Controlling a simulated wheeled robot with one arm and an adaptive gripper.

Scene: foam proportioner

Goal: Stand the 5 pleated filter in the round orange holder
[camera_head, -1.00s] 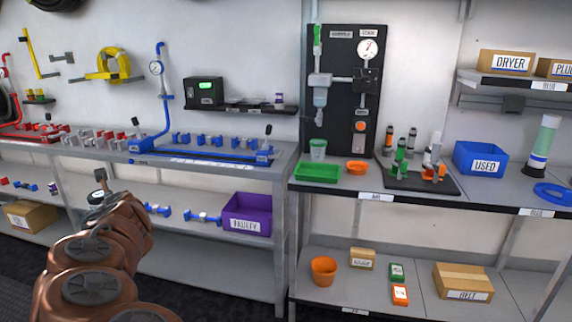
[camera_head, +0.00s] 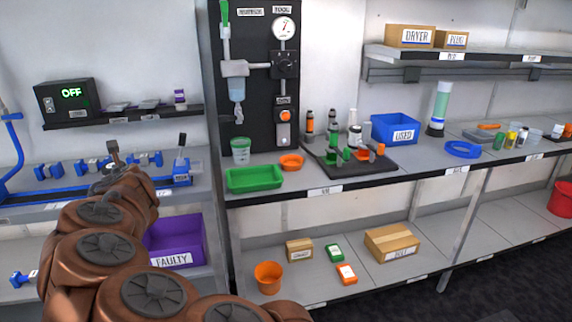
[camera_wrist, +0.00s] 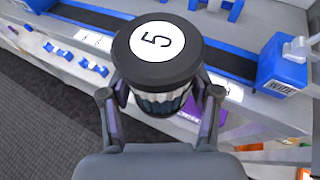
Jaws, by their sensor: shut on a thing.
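In the head view my gripper (camera_head: 118,165) is at the left, in front of the blue-fitted bench, and I cannot make out the filter there. A round orange holder (camera_head: 291,162), low and dish-like, sits on the middle bench, right of my gripper and apart from it. Its inside is too small to judge.
An orange pot (camera_head: 269,277) is on the lower shelf.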

